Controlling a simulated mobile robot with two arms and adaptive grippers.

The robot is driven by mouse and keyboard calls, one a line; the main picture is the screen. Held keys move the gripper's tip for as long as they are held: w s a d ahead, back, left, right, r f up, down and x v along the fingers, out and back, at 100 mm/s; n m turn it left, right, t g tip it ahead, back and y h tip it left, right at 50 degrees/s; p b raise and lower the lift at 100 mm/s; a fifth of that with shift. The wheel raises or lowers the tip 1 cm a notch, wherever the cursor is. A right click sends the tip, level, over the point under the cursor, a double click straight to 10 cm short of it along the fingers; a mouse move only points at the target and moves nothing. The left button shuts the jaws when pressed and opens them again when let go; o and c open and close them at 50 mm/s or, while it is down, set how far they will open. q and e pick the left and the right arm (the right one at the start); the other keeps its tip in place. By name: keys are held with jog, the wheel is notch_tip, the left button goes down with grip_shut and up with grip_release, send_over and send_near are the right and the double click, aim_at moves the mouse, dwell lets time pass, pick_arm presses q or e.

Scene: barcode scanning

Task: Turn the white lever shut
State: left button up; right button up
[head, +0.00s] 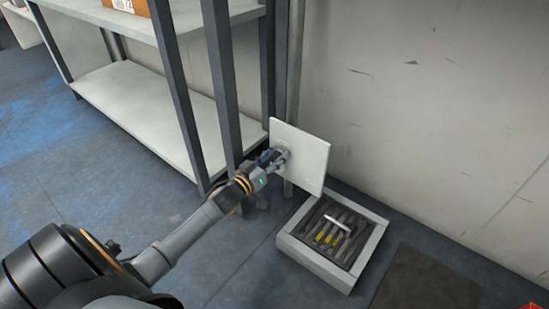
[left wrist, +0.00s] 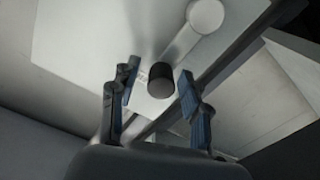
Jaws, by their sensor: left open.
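The white lever (left wrist: 185,42) shows in the left wrist view on a white panel (left wrist: 85,35). It runs from a round hub (left wrist: 206,16) down and left to a dark cylindrical knob (left wrist: 160,80). My left gripper (left wrist: 158,82) is open, with one blue-padded finger on each side of the knob. There are gaps between the fingers and the knob. In the head view my left gripper (head: 273,158) is at the left part of the panel (head: 308,158), and it hides most of the lever. My right gripper is not in view.
A light-framed floor box (head: 318,272) with dark slats and several yellow and white pieces lies below the panel. A shelf rack (head: 130,95) with dark posts stands close to the left of my gripper. The wall (head: 430,100) is behind. A dark mat (head: 425,282) lies at right.

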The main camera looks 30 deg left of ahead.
pick_arm(q)
grip_shut()
jog(key=shift+d, duration=0.1)
